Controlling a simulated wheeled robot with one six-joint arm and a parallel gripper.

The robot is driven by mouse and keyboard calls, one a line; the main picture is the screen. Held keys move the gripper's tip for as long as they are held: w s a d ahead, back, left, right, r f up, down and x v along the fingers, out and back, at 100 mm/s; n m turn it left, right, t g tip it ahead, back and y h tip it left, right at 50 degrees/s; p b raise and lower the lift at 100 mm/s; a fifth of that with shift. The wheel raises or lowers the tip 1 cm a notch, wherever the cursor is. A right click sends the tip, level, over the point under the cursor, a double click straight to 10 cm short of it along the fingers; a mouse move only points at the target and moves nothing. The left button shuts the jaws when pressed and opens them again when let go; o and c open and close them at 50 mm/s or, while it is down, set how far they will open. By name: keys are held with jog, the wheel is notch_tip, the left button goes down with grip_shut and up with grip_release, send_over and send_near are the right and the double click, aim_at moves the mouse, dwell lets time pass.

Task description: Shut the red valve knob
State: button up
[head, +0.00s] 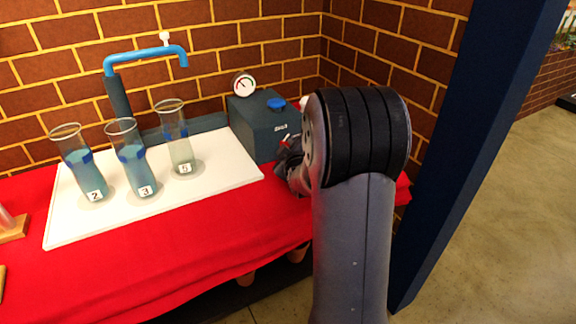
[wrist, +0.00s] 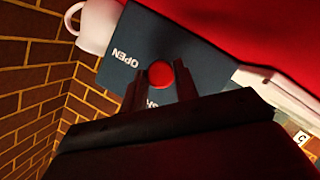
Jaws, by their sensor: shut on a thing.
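The red valve knob (wrist: 160,74) sits on the dark blue-grey box (wrist: 165,40) in the wrist view, between the two dark fingers of my gripper (wrist: 159,84). The fingers are closed on its sides. The word OPEN is printed on the box face beside the knob, and a second label is mostly hidden by the gripper. In the head view the box (head: 252,132) stands at the right end of the table against the brick wall. My gripper (head: 285,150) is at its right side there, largely hidden by my arm.
A white board (head: 215,178) carries several numbered glass cylinders, under a blue spout (head: 145,54). A white mug (wrist: 97,25) is beside the box. A dark blue post (head: 475,130) stands at right.

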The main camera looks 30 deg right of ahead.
jog(key=n+b, duration=0.1)
jog(key=b, duration=0.2)
jog(key=f+n+t+h+b, duration=0.1)
jog(key=n+b, duration=0.1)
jog(key=b, duration=0.2)
jog(key=shift+a, duration=0.1)
jog(key=n+h+b, duration=0.1)
jog(key=n+b, duration=0.1)
jog(key=n+t+b, duration=0.1)
jog(key=n+b, duration=0.1)
jog(key=shift+r+h, duration=0.2)
jog(key=shift+h, duration=0.2)
jog(key=shift+n+t, duration=0.3)
jog(key=o, duration=0.9)
jog(key=shift+o, duration=0.2)
jog(key=shift+s, duration=0.1)
jog(key=p+v, duration=0.1)
jog(key=v, duration=0.9)
jog(key=shift+s+a, duration=0.2)
jog(key=shift+s, duration=0.05)
